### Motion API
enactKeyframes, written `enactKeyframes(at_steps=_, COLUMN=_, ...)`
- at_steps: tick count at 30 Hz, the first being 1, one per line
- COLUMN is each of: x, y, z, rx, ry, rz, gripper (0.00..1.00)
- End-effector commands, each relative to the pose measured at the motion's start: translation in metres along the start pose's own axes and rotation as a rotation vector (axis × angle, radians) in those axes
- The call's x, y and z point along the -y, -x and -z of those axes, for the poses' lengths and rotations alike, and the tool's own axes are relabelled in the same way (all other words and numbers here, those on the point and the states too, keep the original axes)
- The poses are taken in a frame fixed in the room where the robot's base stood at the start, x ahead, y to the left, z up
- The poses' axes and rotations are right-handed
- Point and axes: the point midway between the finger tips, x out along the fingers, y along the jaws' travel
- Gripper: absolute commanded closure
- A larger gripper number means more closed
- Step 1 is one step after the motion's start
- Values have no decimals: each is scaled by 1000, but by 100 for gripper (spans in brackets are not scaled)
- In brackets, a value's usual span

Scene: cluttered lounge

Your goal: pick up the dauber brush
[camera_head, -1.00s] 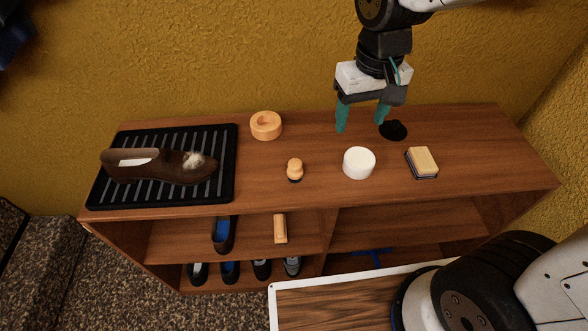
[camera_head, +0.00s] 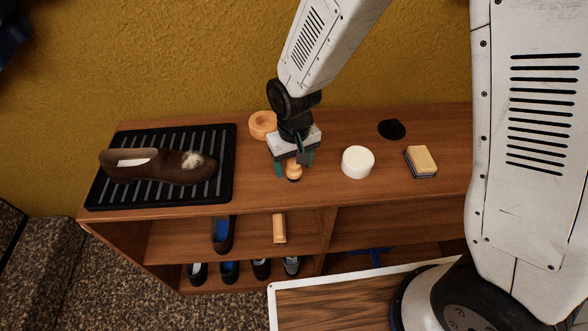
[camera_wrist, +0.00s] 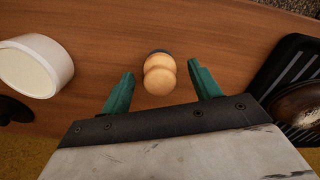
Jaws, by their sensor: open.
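The dauber brush (camera_head: 293,172) is a small round-knobbed wooden piece with a dark base. It stands upright on the wooden shelf top, between the shoe tray and the white round container. My gripper (camera_head: 292,172) is open above it, pointing down, and partly covers it in the head view. In the wrist view the dauber brush (camera_wrist: 160,74) shows its knob between and slightly beyond the two green fingertips (camera_wrist: 162,82). There is a gap on both sides, and neither finger appears to touch it.
A white round container (camera_head: 358,162) and a wood-backed brush (camera_head: 420,161) stand to the right. A black disc (camera_head: 391,129) lies behind them. An orange ring-shaped piece (camera_head: 263,125) is close behind my gripper. A brown shoe (camera_head: 170,166) lies on a black ribbed tray (camera_head: 228,160) at left.

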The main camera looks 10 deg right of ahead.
Motion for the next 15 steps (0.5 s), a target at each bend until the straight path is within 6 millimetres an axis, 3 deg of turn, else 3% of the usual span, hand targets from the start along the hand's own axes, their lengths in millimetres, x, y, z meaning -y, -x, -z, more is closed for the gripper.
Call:
enactKeyframes(at_steps=4, x=0, y=-18, z=0, rx=2, ry=0, rz=0, gripper=38)
enactKeyframes(at_steps=12, x=0, y=-22, z=0, rx=-1, ry=0, rz=0, gripper=38)
enactKeyframes(at_steps=15, x=0, y=-21, z=0, rx=-1, ry=0, rz=0, gripper=63)
